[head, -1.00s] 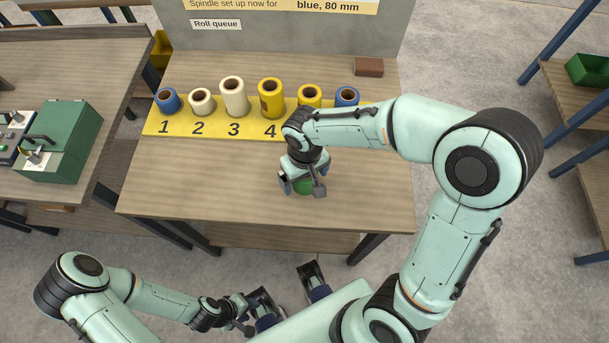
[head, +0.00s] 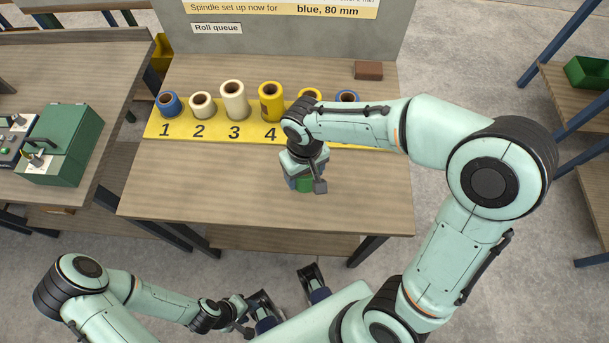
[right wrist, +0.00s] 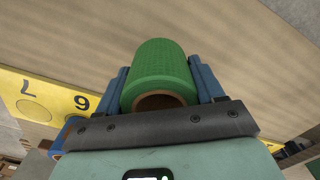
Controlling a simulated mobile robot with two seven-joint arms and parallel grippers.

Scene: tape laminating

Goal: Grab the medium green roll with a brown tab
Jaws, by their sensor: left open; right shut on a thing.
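A green roll (head: 305,185) with a brown core is between the fingers of my right gripper (head: 304,182), over the front middle of the table. In the right wrist view the green roll (right wrist: 162,70) sits between both blue fingers of the right gripper (right wrist: 161,82), which is shut on it. No brown tab shows on the side I see. In the head view the arm and gripper hide most of the roll, and I cannot tell whether it touches the table. My left gripper (head: 250,318) is low in front of the table, open and empty.
A yellow numbered strip (head: 182,133) holds several blue, white and yellow rolls at the back. The spot marked 7 in the right wrist view is an empty circle (right wrist: 34,111). A brown block (head: 368,70) lies back right. The table's front left (head: 200,190) is clear.

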